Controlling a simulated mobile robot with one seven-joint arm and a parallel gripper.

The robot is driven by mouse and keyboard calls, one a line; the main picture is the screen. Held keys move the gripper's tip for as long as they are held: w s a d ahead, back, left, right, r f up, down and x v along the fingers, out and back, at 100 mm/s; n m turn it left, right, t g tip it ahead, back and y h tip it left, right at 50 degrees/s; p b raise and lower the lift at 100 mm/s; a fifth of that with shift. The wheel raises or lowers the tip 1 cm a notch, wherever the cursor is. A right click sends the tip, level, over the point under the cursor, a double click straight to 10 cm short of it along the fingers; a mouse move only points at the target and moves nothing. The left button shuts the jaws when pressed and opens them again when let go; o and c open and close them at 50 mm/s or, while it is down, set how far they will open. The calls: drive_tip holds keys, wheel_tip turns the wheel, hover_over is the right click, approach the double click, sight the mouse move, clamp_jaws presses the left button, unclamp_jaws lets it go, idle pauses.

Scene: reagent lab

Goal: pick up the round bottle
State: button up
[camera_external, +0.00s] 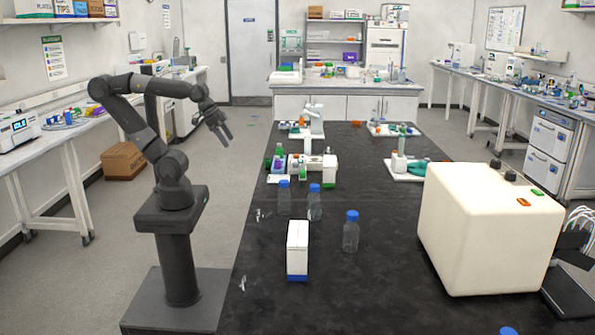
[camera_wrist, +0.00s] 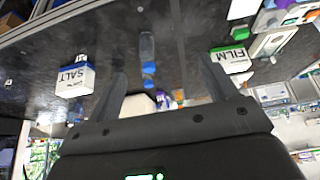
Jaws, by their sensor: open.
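Three clear bottles with blue caps stand upright on the black bench in the external view: one at the left (camera_external: 284,203), one in the middle (camera_external: 315,210) and one nearer at the right (camera_external: 351,236). Their bodies look alike, so I cannot tell which one is meant by round. In the wrist view, a clear bottle with a blue cap (camera_wrist: 147,46) shows beyond my fingers, with another blue cap (camera_wrist: 150,83) close to it. My gripper (camera_external: 226,134) is open and empty, raised left of the bench, apart from the bottles. It also frames the wrist view (camera_wrist: 166,82).
A white box with a blue base (camera_external: 298,247) stands near the bottles. A large cream machine (camera_external: 485,230) fills the bench's right side. Small bottles and white equipment (camera_external: 328,170) stand farther back. The wrist view shows boxes marked SALT (camera_wrist: 76,78) and FILM (camera_wrist: 231,60).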

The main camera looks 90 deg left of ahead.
wheel_tip(320, 180, up, 5)
drive_tip(key=w+f+m+g+y, duration=0.25)
drive_tip(key=w+m+y, duration=0.65)
drive_tip(key=m, duration=0.6)
drive_tip(key=w+d+r+m+t+y, duration=0.1)
drive_tip(key=w+d+m+t+y, duration=0.1)
drive_tip(key=w+d+m+t, duration=0.3)
drive_tip(key=w+d+r+m+t+y, duration=0.1)
drive_tip(key=w+d+m+t+y, duration=0.1)
drive_tip(key=d+m+t, duration=0.35)
drive_tip(key=m+g, duration=0.1)
drive_tip(key=m, duration=0.1)
approach(278, 196)
drive_tip(key=x, duration=0.3)
drive_tip(key=shift+w+a+n, duration=0.2)
drive_tip(key=shift+a+n, duration=0.05)
drive_tip(key=shift+w+a, duration=0.2)
drive_tip(key=x, duration=0.4)
drive_tip(key=shift+w+a+f, duration=0.1)
drive_tip(key=shift+w+a, duration=0.15)
drive_tip(key=shift+f+x, duration=0.2)
drive_tip(key=shift+x, duration=1.15)
drive_tip(key=shift+f+x, duration=0.2)
drive_tip(key=shift+x, duration=1.2)
drive_tip(key=shift+w+d, duration=0.2)
